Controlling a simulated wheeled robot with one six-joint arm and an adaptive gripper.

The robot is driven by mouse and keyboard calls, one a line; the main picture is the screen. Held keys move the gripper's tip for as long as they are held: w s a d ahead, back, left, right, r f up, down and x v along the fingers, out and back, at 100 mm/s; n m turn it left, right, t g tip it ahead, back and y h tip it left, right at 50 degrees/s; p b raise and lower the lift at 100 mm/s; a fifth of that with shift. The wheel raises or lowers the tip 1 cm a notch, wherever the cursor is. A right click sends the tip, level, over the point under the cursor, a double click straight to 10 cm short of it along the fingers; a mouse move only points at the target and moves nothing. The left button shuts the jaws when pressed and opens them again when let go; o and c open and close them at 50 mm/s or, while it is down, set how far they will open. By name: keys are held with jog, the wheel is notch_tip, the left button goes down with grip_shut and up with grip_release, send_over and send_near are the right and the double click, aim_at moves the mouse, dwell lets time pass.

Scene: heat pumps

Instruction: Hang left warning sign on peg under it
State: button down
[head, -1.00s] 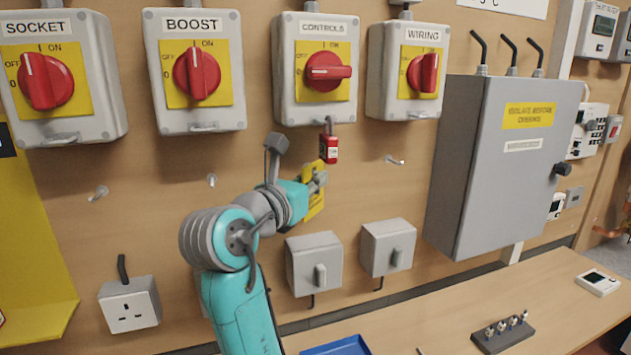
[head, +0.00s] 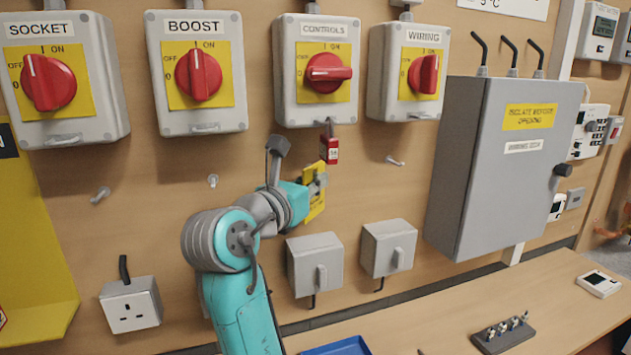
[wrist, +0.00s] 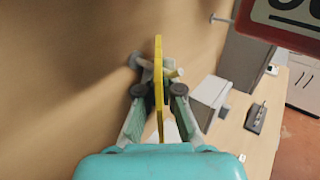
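The yellow warning sign (head: 314,199) is below the CONTROLS switch in the head view, partly hidden by my arm. In the wrist view the sign (wrist: 158,80) shows edge-on. A grey peg (wrist: 134,61) stands out from the wall behind it, and a pale tip shows on the sign's other side, so the peg appears to pass through the sign. My gripper (wrist: 158,91) has one finger on each side of the sign, with a visible gap to both. In the head view my fingers are mostly hidden.
A red padlock tag (head: 329,150) hangs under the CONTROLS switch (head: 313,108), close above the sign. Bare pegs (head: 100,194) (head: 394,161) stick out on either side. Grey boxes (head: 316,267) (head: 388,250) are below, and a large grey cabinet (head: 490,190) stands right.

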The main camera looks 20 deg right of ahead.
jog(key=shift+w+f, duration=0.15)
jog(key=shift+f, duration=0.15)
jog(key=c, duration=1.2)
grip_release()
jog(key=shift+w, duration=0.1)
jog(key=shift+c, duration=0.2)
